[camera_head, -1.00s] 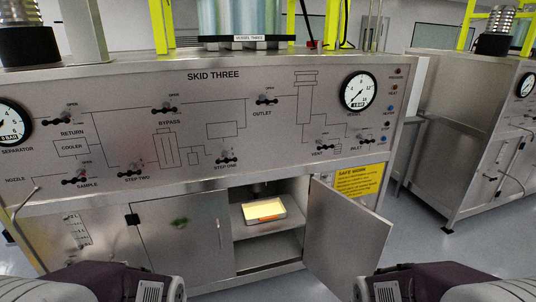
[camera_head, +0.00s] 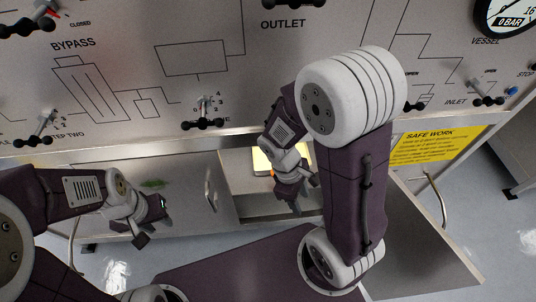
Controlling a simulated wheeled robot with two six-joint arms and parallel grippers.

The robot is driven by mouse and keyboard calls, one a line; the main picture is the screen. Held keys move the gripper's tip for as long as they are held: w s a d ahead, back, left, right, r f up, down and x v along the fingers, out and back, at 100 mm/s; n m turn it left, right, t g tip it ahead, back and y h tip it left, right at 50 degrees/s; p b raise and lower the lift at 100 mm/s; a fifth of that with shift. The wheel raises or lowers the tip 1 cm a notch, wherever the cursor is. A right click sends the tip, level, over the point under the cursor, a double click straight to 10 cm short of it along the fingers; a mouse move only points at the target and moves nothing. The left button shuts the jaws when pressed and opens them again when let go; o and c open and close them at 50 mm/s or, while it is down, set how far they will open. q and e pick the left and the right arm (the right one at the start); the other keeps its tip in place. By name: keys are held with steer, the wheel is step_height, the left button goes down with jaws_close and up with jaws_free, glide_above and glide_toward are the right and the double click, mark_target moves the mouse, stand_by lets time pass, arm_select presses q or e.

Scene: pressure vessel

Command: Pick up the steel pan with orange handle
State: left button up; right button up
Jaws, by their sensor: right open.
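The steel pan (camera_head: 261,161) sits on the upper shelf inside the open cabinet, with a bright yellow surface showing. A small bit of orange shows at its front, and most of the handle is hidden by my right gripper. My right gripper (camera_head: 295,202) is open, in front of the cabinet opening and over the near part of the pan in the picture. I cannot tell whether it touches the pan. My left gripper (camera_head: 155,226) is to the left, in front of the closed cabinet door, and its jaw opening is unclear.
The cabinet's right door (camera_head: 430,235) stands swung open, with a curved handle. The closed left door (camera_head: 180,185) is beside the opening. The panel above carries valve knobs (camera_head: 203,123) and a gauge (camera_head: 507,15). A yellow safe work sign (camera_head: 437,147) is at the right.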

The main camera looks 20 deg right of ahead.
steer(key=w+d+f+n+h+b, duration=0.1)
steer(key=d+f+n+h+b, duration=0.3)
steer(key=f+n, duration=0.3)
steer(key=w+d+f+n+h+b, duration=0.1)
steer(key=d+f+n+h+b, duration=0.15)
steer(key=f+n+b, duration=0.45)
steer(key=w+a+f+n+t+h+b, duration=0.25)
steer(key=w+f+n+t+b, duration=0.35)
steer(key=n, duration=0.5)
steer(key=w+a+f+n+t+h+b, duration=0.1)
steer(key=w+a+f+n+t+b, duration=0.35)
steer(key=w+n, duration=0.5)
steer(key=shift+n+t, duration=0.75)
steer(key=shift+t, duration=0.1)
steer(key=b+x, duration=0.1)
steer(key=x, duration=0.2)
steer(key=s+b+x, duration=0.1)
steer(key=x, duration=0.1)
steer(key=d+b+x, duration=0.1)
steer(key=x, duration=0.2)
steer(key=shift+d, duration=0.3)
steer(key=shift+w+d, duration=0.1)
steer(key=shift+w, duration=0.05)
arm_select(q)
step_height(320, 180, down, 29)
steer(key=shift+a, duration=0.2)
arm_select(e)
steer(key=shift+r, duration=0.1)
jaws_close()
